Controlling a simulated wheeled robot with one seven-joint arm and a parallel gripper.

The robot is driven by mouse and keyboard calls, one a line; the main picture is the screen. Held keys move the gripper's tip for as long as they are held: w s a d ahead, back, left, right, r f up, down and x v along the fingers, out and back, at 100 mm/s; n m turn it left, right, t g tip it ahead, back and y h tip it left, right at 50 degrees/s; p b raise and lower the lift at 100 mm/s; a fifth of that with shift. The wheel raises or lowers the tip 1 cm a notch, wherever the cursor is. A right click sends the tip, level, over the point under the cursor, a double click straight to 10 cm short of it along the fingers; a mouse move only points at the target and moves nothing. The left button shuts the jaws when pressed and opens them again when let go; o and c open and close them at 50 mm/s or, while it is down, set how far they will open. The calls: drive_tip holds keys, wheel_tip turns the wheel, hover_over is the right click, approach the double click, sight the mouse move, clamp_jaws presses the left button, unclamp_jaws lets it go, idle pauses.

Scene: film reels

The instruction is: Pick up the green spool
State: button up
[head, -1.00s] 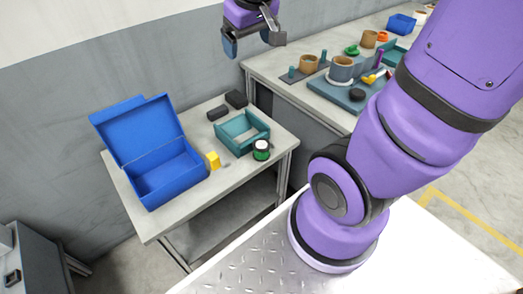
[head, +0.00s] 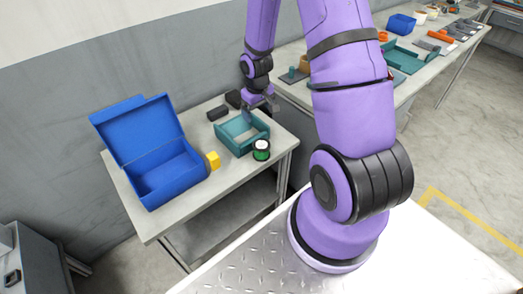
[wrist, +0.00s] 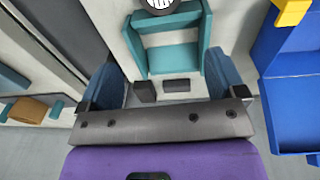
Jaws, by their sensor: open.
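The green spool (head: 261,151), with a pale top and dark rim, stands upright on the small table, at the front right corner of the teal tray. In the wrist view, a round dark-rimmed top with a white centre, likely the spool (wrist: 159,4), is cut off by the top edge. My gripper (head: 261,108) is open and empty, above the back part of the tray and behind the spool. In the wrist view the two blue fingers of my gripper (wrist: 163,78) are wide apart, with the spool beyond them.
The teal tray (head: 227,143) lies beside the spool. A yellow block (head: 213,161) and an open blue box (head: 170,182) stand to the left. Dark blocks (head: 217,113) lie behind the tray. A long bench (head: 300,92) with several parts is at the back right.

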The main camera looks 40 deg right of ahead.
hover_over(262, 145)
drive_tip(key=shift+g+y, duration=0.3)
drive_tip(key=f, duration=0.8)
drive_tip(key=shift+d+f, duration=0.2)
drive_tip(key=shift+f, duration=0.1)
drive_tip(key=shift+a+f, duration=0.2)
drive_tip(key=shift+f, duration=5.15)
drive_tip(key=c, duration=0.9)
drive_tip(key=shift+o, duration=0.2)
drive_tip(key=shift+w+r, duration=0.1)
drive_tip(key=shift+r, duration=0.05)
